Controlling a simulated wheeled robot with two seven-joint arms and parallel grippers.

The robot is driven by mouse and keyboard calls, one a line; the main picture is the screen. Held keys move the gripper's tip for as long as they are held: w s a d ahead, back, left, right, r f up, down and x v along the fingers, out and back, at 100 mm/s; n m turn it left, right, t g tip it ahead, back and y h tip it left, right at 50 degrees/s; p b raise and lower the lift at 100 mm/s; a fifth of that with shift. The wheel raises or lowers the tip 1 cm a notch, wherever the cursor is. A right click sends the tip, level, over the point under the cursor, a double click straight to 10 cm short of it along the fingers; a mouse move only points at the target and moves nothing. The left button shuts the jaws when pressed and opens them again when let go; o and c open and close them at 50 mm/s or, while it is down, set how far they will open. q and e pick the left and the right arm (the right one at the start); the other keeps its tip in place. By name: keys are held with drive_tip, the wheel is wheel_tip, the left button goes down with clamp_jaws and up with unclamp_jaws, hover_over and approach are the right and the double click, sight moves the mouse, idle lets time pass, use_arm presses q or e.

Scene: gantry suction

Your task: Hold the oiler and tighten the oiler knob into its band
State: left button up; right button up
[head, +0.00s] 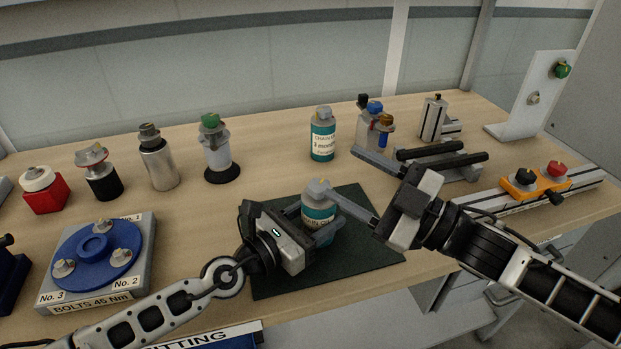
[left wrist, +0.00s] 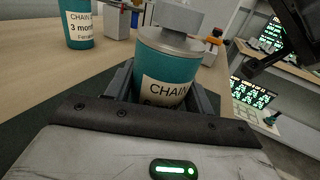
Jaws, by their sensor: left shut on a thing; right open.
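The oiler (head: 318,210) is a teal bottle with a white label, upright over the dark mat (head: 365,262). Its grey knob (head: 318,187) is on top, and shows in the left wrist view (left wrist: 178,17) as a grey block above a round grey cap. My left gripper (head: 320,224) is shut on the oiler's body, one finger on each side. My right gripper (head: 342,170) is open and empty, to the right of the oiler. One of its fingers reaches close to the knob in the head view; I cannot tell whether it touches. The knob's lower joint is not clear.
A second teal bottle (head: 322,142) stands behind the mat. A blue-disc bolt fixture (head: 97,252) is at left, several fittings along the back left. A rail with an orange block (head: 536,184) is at right. The mat's front is clear.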

sight(309, 181)
wheel_tip(309, 181, down, 5)
drive_tip(key=s+d+m+h, duration=0.2)
drive_tip(key=m+h, duration=0.1)
drive_tip(key=m, duration=0.5)
drive_tip(key=shift+t, duration=0.4)
drive_tip(key=x, duration=1.1)
drive_tip(key=shift+w, duration=0.4)
drive_tip(key=c, duration=1)
